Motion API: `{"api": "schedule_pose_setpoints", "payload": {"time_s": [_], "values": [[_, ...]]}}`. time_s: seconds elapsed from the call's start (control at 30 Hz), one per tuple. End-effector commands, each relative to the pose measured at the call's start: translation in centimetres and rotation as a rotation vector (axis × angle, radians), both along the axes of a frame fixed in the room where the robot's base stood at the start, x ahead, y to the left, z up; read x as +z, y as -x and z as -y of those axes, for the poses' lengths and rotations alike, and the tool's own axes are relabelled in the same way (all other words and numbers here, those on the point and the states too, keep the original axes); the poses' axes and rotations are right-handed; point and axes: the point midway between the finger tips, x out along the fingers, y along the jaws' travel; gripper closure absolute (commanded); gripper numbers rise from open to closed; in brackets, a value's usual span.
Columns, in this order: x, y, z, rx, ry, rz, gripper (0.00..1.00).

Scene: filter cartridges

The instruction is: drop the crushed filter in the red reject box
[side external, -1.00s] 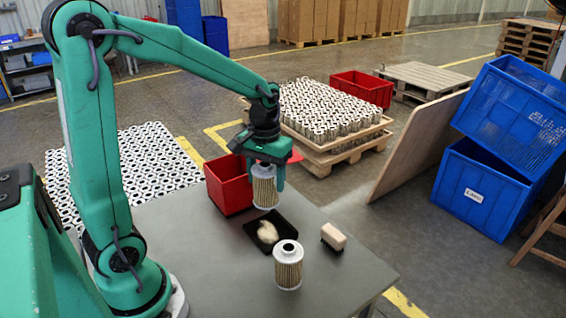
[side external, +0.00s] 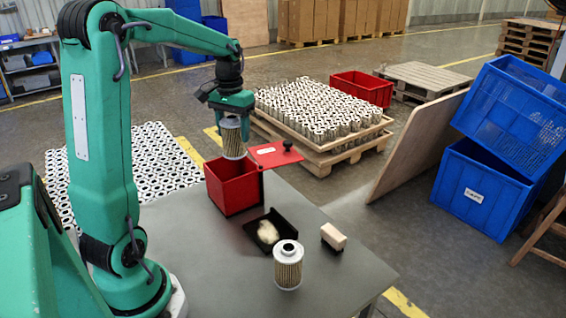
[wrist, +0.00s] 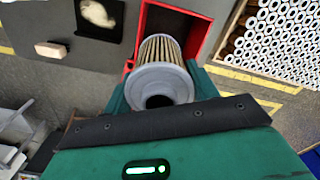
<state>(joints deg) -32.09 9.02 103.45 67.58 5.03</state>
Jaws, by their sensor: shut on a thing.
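My gripper (side external: 232,112) is shut on a pleated filter (side external: 233,140) and holds it upright above the red reject box (side external: 236,194). The filter also shows in the wrist view (wrist: 161,68), with its metal end cap toward the camera and the open red box (wrist: 146,22) behind it. I cannot make out any crushed part on the held filter. The filter's lower end is close to the box's rim, and appears above it. A red lid (side external: 270,155) with a dark knob is tilted out from the box's right side. A second filter (side external: 288,266) stands upright on the table.
A black tray (side external: 250,228) with a pale crumpled thing lies in front of the box. A tan-topped brush or block (side external: 333,236) stands right of it. The grey table (side external: 200,270) is clear at the front left. A pallet of filters (side external: 322,112) stands behind.

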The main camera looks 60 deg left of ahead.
Motion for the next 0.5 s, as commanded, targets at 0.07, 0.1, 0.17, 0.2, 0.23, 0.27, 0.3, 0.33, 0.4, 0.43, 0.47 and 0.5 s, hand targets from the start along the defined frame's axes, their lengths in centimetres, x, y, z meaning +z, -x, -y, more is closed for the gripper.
{"api": "schedule_pose_setpoints", "payload": {"time_s": [0.07,0.1,0.17,0.2,0.23,0.27,0.3,0.33,0.4,0.43,0.47,0.5], "values": [[0.4,0.2,-1.0,0.002,-0.001,0.002,0.66],[0.5,0.3,-1.3,0.002,-0.001,0.002,0.66],[0.6,0.4,-1.6,0.000,0.000,0.001,0.66],[0.6,0.5,-1.7,-0.001,0.000,0.001,0.66],[0.7,0.5,-1.8,-0.001,0.000,0.001,0.66],[0.7,0.5,-1.8,-0.001,0.000,0.001,0.66],[0.7,0.5,-1.8,-0.001,0.000,0.001,0.66],[0.7,0.5,-1.8,-0.001,0.000,0.001,0.66],[0.6,0.5,-1.8,-0.001,0.000,0.001,0.66],[0.6,0.5,-1.8,-0.001,0.000,0.001,0.66],[0.6,0.5,-1.8,-0.001,0.000,0.001,0.66],[0.5,0.5,-1.8,-0.001,0.000,0.001,0.66]]}}
